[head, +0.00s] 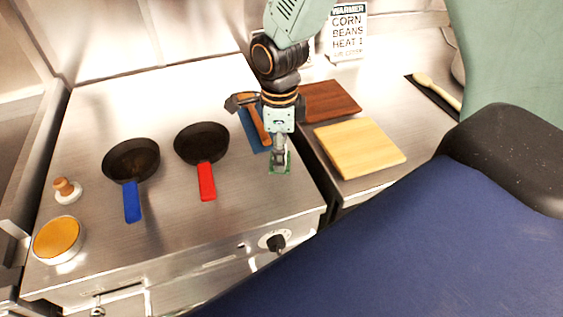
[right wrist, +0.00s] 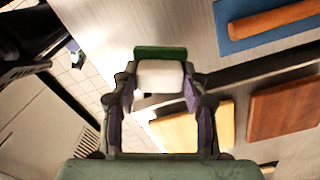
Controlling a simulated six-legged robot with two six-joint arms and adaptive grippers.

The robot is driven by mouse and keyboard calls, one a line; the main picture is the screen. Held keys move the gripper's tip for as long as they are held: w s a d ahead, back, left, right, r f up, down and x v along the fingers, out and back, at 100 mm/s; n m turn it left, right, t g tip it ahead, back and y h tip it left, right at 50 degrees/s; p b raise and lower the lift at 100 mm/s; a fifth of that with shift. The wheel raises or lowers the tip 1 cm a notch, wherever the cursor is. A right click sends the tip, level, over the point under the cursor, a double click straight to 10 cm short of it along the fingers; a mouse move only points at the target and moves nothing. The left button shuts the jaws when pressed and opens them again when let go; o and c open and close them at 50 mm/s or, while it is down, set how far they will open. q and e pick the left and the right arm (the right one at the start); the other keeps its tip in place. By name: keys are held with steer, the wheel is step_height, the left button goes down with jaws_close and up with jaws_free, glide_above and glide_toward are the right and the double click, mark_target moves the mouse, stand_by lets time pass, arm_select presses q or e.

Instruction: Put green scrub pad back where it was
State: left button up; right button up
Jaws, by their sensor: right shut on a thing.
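The green scrub pad (head: 288,169) shows at the tip of my right gripper (head: 280,158), over the front right part of the steel top. In the right wrist view the pad (right wrist: 160,52) is a green layer with a white block (right wrist: 160,76) between the fingers of my right gripper (right wrist: 160,88), which is shut on it. Whether the pad touches the steel cannot be told. The gripper hides part of it in the head view. My left gripper is not in view.
A blue mat (head: 249,126) with a wooden-handled tool (head: 258,124) lies just behind. The red-handled pan (head: 202,142) and blue-handled pan (head: 131,160) stand left. A light board (head: 360,147) and dark board (head: 330,101) lie right, across a gap.

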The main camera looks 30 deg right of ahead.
steer(key=f, duration=0.3)
steer(key=shift+s+d+f, duration=0.15)
steer(key=shift+s+f, duration=0.1)
steer(key=shift+f, duration=0.1)
steer(key=shift+w, duration=0.1)
steer(key=shift+w+f, duration=0.1)
steer(key=shift+f, duration=0.05)
steer(key=o, duration=1)
step_height(320, 180, up, 12)
steer(key=shift+r+p, duration=0.2)
steer(key=shift+p, duration=0.1)
